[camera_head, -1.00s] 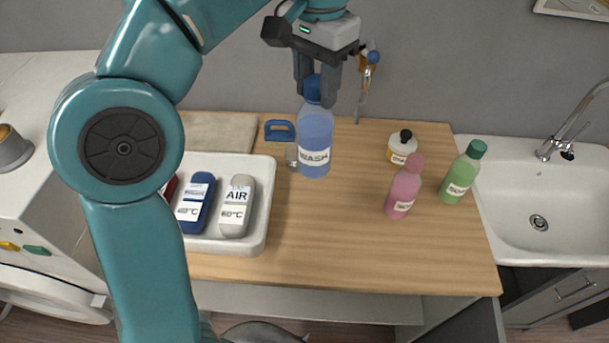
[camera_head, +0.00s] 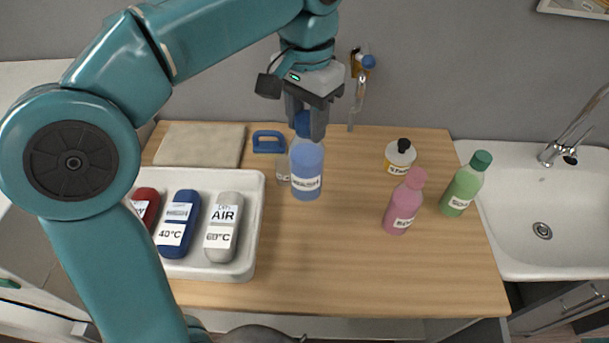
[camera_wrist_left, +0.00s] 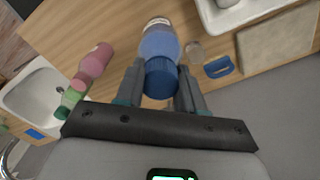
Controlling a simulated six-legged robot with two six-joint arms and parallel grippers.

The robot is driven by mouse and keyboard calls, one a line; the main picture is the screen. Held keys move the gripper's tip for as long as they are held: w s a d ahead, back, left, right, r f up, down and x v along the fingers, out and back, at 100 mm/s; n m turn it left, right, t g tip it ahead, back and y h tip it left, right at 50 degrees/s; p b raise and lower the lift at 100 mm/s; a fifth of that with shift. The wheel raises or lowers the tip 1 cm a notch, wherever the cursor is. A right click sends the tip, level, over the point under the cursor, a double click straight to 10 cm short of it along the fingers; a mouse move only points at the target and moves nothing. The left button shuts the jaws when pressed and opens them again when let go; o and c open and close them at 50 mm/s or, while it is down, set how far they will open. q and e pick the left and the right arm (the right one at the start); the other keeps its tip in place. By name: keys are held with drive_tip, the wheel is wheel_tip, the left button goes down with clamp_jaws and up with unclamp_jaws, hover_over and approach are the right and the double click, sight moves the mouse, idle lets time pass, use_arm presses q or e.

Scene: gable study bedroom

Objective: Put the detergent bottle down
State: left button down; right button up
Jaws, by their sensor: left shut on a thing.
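The detergent bottle (camera_head: 307,170) is blue with a dark blue cap and a white label. My left gripper (camera_head: 308,122) is shut on it at the cap and holds it upright from above. In the left wrist view the bottle (camera_wrist_left: 158,42) shows between the fingers of my left gripper (camera_wrist_left: 160,85). The bottle's base appears over the wooden counter (camera_head: 300,270); I cannot tell whether it touches. My right gripper is not in view.
A pink bottle (camera_head: 403,205), a green bottle (camera_head: 465,185) and a white jar (camera_head: 399,158) stand to the right. A sink (camera_head: 515,250) is at right.

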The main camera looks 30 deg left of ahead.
sight(307, 156)
use_arm(q)
drive_tip(key=f, duration=0.8)
drive_tip(key=shift+w, duration=0.2)
drive_tip(key=shift+s+f+b, duration=0.1)
drive_tip(key=shift+f+b, duration=0.15)
drive_tip(key=shift+b, duration=0.05)
drive_tip(key=f, duration=0.4)
drive_tip(key=shift+w, duration=0.25)
drive_tip(key=shift+s+r, duration=0.1)
drive_tip(key=shift+s, duration=0.1)
drive_tip(key=shift+f, duration=0.25)
drive_tip(key=c, duration=0.7)
unclamp_jaws()
drive_tip(key=shift+w, duration=0.15)
drive_tip(key=shift+r, duration=0.1)
